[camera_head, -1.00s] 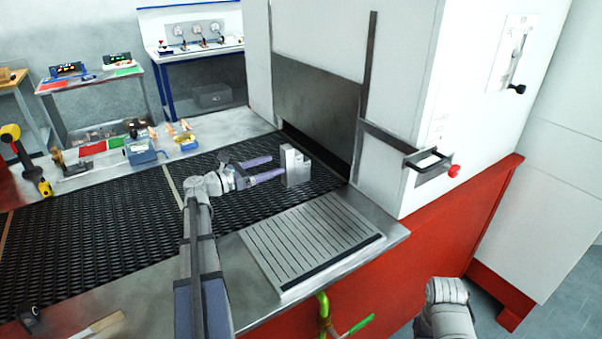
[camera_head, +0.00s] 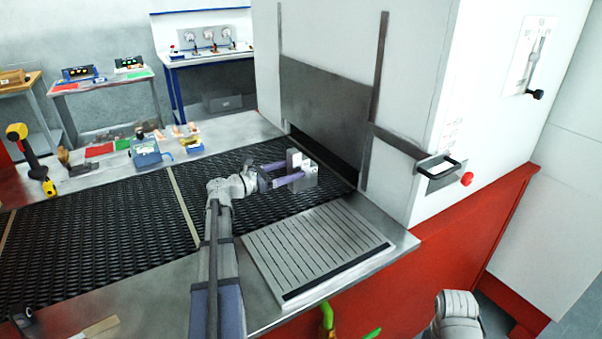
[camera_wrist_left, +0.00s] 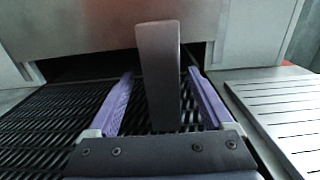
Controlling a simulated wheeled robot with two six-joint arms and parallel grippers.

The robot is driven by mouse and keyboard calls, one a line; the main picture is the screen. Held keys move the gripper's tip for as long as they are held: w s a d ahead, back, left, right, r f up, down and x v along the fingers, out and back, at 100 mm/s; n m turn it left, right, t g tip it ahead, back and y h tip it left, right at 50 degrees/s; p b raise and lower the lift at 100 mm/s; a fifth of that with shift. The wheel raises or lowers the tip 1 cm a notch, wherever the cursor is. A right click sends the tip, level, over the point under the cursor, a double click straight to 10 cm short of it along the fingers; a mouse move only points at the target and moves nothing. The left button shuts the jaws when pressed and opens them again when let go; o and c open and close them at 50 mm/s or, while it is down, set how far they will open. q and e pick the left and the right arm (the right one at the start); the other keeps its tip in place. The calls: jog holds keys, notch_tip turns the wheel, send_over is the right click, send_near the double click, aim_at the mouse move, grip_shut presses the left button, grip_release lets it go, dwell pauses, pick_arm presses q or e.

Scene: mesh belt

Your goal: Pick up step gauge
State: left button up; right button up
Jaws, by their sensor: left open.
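The step gauge (camera_head: 304,179) is a grey metal block standing upright on the black mesh belt, in front of the oven opening. In the left wrist view the step gauge (camera_wrist_left: 159,75) rises between the two purple fingers. My left gripper (camera_head: 281,172) is open, with its fingers reaching along both sides of the block. The left gripper (camera_wrist_left: 160,76) shows a gap to the gauge on each side in the wrist view. The gauge's lower end is partly hidden by the near finger in the head view. My right gripper is out of view.
The mesh belt (camera_head: 95,235) runs into the large white oven (camera_head: 400,70) behind the gauge. A slotted metal plate (camera_head: 310,248) lies in front of the gauge on the red-sided bench. A blue device (camera_head: 145,152) and small parts sit along the back ledge.

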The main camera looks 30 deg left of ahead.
aim_at(301, 166)
pick_arm(q)
jog(key=x, duration=0.4)
jog(key=shift+d, duration=0.1)
jog(key=shift+s, duration=0.1)
jog(key=shift+c, duration=0.2)
grip_shut()
dwell(0.5)
